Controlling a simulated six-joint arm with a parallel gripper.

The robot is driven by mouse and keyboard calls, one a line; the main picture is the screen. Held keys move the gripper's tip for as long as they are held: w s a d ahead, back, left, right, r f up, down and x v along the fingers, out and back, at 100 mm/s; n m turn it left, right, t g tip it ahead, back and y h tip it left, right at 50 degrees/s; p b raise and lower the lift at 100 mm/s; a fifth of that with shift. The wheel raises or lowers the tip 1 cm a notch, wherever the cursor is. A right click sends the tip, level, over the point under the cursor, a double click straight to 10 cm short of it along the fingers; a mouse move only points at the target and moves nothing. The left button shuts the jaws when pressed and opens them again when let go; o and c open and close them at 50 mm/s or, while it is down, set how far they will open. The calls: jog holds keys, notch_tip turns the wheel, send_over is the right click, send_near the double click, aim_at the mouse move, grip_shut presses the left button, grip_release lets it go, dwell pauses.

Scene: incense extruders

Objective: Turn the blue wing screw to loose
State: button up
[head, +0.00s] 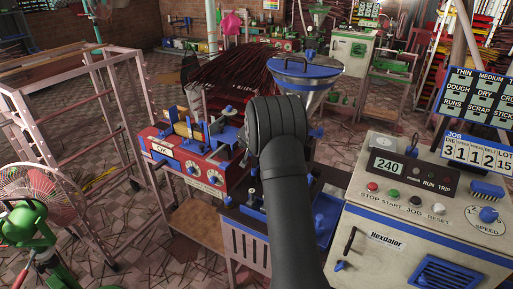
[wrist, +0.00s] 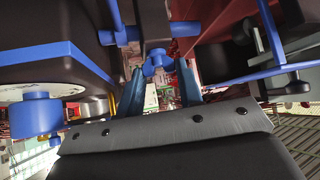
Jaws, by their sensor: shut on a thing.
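In the wrist view the blue wing screw (wrist: 154,63) sits under a grey metal block near the top middle. My gripper (wrist: 160,72) reaches up to it, with one dark blue-grey finger on each side of the screw. The fingers are shut on it, though their exact contact with its wings is hard to see. In the head view my black arm rises through the middle and hides the gripper and the screw.
A steel hopper with a blue rim (head: 303,70) stands just behind my arm. A red machine with dials (head: 190,165) is on the left, and a cream control cabinet (head: 400,225) on the right. Blue bars and a large dark body crowd the fingers in the wrist view.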

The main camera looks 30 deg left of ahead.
jog(key=shift+n+y, duration=0.3)
jog(key=shift+n, duration=0.2)
jog(key=shift+g, duration=0.3)
jog(key=o, duration=1)
jog(key=v, duration=1.7)
jog(key=shift+s+d, duration=0.2)
jog(key=shift+d, duration=0.1)
